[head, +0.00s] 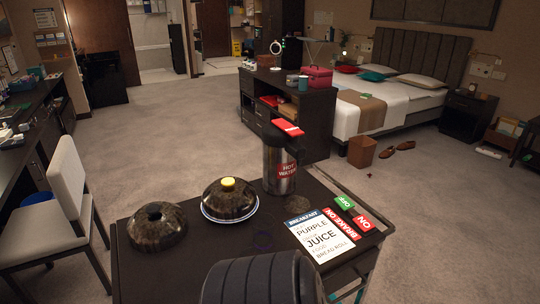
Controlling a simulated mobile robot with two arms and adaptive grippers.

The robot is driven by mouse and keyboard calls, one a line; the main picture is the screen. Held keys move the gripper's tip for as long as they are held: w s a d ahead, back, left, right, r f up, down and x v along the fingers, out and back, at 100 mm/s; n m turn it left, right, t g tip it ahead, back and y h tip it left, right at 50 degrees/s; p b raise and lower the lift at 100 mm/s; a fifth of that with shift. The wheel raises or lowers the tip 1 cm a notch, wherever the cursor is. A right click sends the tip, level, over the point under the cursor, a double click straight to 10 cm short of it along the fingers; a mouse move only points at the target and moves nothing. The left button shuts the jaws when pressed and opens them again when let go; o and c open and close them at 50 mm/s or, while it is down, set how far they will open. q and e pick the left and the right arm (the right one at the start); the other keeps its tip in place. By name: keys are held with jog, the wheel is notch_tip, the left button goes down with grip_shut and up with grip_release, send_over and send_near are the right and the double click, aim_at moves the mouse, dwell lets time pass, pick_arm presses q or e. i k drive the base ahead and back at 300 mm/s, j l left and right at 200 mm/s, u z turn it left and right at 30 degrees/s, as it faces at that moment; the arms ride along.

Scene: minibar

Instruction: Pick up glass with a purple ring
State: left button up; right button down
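A faint dark-purple ring (263,241) shows on the dark cart top, between the domed lid and the breakfast card. It may belong to a clear glass, but the glass body is too faint to make out. Neither of my grippers shows in the head view. A black ribbed shape, which looks like a part of my own body, fills the bottom centre and hides the front part of the cart top.
The cart top (135,272) holds a dark domed lid (160,228), a yellow-knobbed dome (228,200), a hot-water flask (280,170), a breakfast card (320,236) and brake signs (342,222). A chair (70,190) stands left. A cabinet (315,120) stands behind. Carpet is open at back left.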

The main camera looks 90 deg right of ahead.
aim_at(262, 224)
jog(key=z, duration=2.3)
